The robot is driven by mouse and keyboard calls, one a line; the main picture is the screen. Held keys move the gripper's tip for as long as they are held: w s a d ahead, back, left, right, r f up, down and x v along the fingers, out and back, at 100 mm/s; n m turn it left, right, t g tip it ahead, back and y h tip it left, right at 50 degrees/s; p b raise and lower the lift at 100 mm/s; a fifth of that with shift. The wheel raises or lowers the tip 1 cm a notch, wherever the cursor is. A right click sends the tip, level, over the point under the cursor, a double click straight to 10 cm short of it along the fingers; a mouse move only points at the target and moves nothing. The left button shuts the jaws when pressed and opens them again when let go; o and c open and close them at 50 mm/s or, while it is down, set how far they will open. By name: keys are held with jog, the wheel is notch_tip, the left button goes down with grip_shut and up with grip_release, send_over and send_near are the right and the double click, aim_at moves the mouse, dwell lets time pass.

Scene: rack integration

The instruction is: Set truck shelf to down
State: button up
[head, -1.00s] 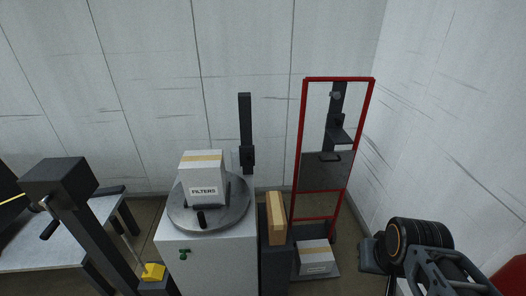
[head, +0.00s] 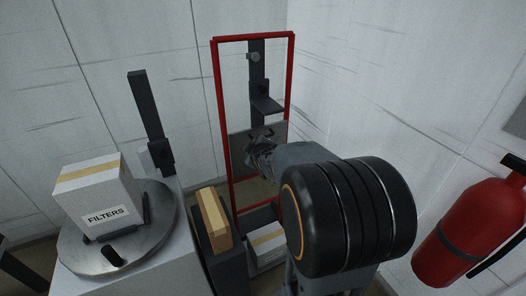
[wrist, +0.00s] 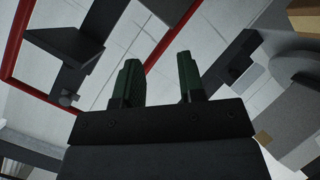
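The red-framed hand truck (head: 222,110) stands upright against the back wall, right of the turntable cabinet. A flat grey panel (head: 239,142), the likely shelf, stands upright across its frame; its handle is mostly hidden by my gripper. A dark post with a small ledge (head: 266,104) shows through the frame above the panel. My gripper (head: 262,146) overlaps the panel in the head view; I cannot tell whether it touches. In the wrist view my gripper (wrist: 160,80) has its two green fingers apart with nothing between them. The red frame (wrist: 20,40) and dark ledge (wrist: 65,45) show at upper left.
A box labelled FILTERS (head: 96,195) sits on a round turntable (head: 165,210) at left. A tan block (head: 214,218) stands in a dark holder. A white box (head: 267,245) lies at the truck's base. A red extinguisher (head: 468,230) hangs at right.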

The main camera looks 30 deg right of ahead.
jog(key=w+d+f+n+t+y+b, duration=0.1)
jog(key=w+d+f+n+t+b, duration=0.1)
jog(key=d+f+n+t+b, duration=0.75)
jog(key=shift+g+y, duration=0.3)
jog(key=shift+g, duration=0.65)
jog(key=x, duration=0.4)
jog(key=d+f+p+x, duration=0.1)
jog(key=x, duration=0.4)
jog(key=d+x, duration=0.1)
jog(key=x, duration=0.3)
jog(key=shift+w+d+f+p, duration=0.2)
jog(key=shift+w+f+p, duration=0.1)
jog(key=shift+f+p, duration=0.05)
jog(key=shift+c, duration=0.4)
grip_shut()
